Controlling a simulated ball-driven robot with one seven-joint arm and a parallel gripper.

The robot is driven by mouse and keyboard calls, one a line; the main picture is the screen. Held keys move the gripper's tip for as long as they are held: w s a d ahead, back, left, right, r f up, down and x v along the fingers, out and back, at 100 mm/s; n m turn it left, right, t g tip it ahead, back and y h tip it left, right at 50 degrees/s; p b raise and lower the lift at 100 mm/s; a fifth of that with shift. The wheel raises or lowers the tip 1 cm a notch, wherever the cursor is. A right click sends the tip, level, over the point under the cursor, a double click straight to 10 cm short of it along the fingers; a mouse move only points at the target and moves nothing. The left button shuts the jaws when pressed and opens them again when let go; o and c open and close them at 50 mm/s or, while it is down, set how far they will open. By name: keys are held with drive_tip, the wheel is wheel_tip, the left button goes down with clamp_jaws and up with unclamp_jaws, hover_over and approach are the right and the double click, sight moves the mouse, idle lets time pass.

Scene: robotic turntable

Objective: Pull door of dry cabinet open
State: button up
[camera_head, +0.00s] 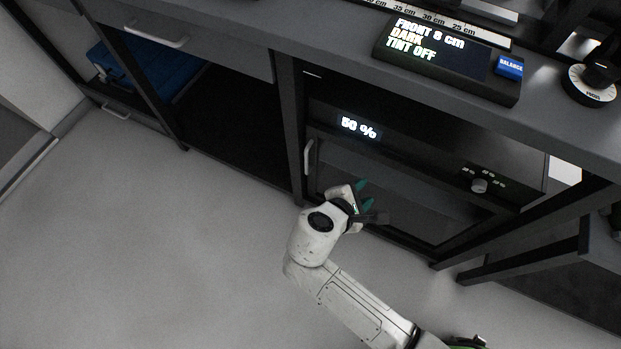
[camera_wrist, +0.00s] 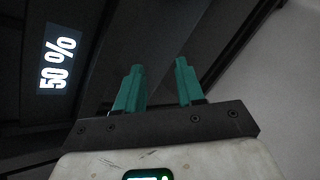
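The dry cabinet (camera_head: 430,150) is a dark box under the bench with a lit "50 %" display (camera_head: 358,127), which also shows at the left of the wrist view (camera_wrist: 58,58). Its dark glass door (camera_head: 430,205) looks shut. A pale upright handle (camera_head: 308,157) is at the door's left edge. My gripper (camera_head: 364,194) is in front of the door's lower left, right of and below the handle in the head view. In the wrist view its two teal fingers (camera_wrist: 158,66) are apart with nothing between them. I cannot make out the handle there.
A knob (camera_head: 478,186) sits on the cabinet's right front. An open bay left of it holds a blue case (camera_head: 150,68). A drawer handle (camera_head: 157,37) juts out at upper left. Bench legs (camera_head: 289,120) flank the cabinet. The grey floor (camera_head: 150,240) at left is clear.

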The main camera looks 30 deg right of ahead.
drive_tip(key=w+a+f+n+t+h+b, duration=0.2)
drive_tip(key=w+a+f+n+t+b, duration=0.1)
drive_tip(key=w+a+f+n+b, duration=0.15)
drive_tip(key=n+t+b, duration=0.6)
drive_tip(key=n+b, duration=0.1)
drive_tip(key=n, duration=0.2)
approach(306, 159)
drive_tip(key=b+x, duration=0.1)
drive_tip(key=x, duration=0.2)
drive_tip(key=b+x, duration=0.1)
drive_tip(key=x, duration=0.2)
drive_tip(key=shift+w+d+f+b, duration=0.2)
drive_tip(key=shift+w+b, duration=0.05)
drive_tip(key=shift+b, duration=0.15)
drive_tip(key=shift+x, duration=0.75)
drive_tip(key=shift+r, duration=0.15)
clamp_jaws()
